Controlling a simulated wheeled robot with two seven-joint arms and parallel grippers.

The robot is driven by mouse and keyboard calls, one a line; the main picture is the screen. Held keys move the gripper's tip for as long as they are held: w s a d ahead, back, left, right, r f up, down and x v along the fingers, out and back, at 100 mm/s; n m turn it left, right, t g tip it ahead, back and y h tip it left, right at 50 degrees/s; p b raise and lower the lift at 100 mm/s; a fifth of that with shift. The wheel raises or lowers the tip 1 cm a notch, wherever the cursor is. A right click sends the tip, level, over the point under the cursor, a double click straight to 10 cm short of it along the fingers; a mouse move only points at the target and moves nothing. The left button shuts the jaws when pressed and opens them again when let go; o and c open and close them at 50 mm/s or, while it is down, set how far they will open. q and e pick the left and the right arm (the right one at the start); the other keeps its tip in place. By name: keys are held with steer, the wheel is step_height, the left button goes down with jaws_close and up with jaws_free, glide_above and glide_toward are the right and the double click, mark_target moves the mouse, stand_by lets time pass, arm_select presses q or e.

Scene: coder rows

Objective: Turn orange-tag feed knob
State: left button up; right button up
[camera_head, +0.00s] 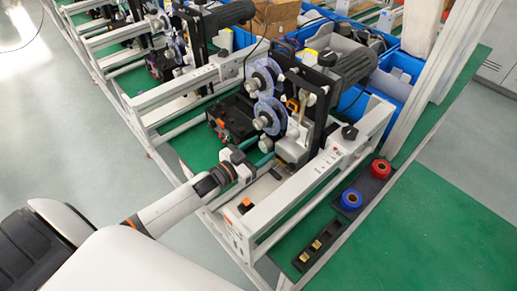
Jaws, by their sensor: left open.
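A coder machine (300,110) with blue-and-white reels (265,75) stands on a white frame in the middle. An orange tag (291,105) shows beside the lower reel. A black knob (349,131) sits on the right frame rail, and another orange part (245,204) sits at the rail's near end. I cannot tell for sure which knob bears the orange tag. My left gripper (262,166) is open at the machine's near left side, below the reels; its fingertips are small and hard to make out. My right gripper is out of view.
Red tape (380,169) and blue tape (351,199) rolls sit in a dark holder at right. A black tray (320,244) lies on the green mat (400,220). Blue bins (382,85) stand behind. A similar machine (165,55) is further left. White posts rise at right.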

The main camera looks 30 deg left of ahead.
arm_select(q)
steer(key=c, duration=1)
steer(key=shift+o, duration=0.2)
steer(key=shift+m, duration=0.3)
steer(key=m, duration=0.5)
steer(key=m+b, duration=0.1)
steer(key=m, duration=0.5)
steer(key=shift+m+b, duration=0.3)
steer(key=shift+b, duration=0.1)
steer(key=o, duration=1)
steer(key=shift+c, duration=0.2)
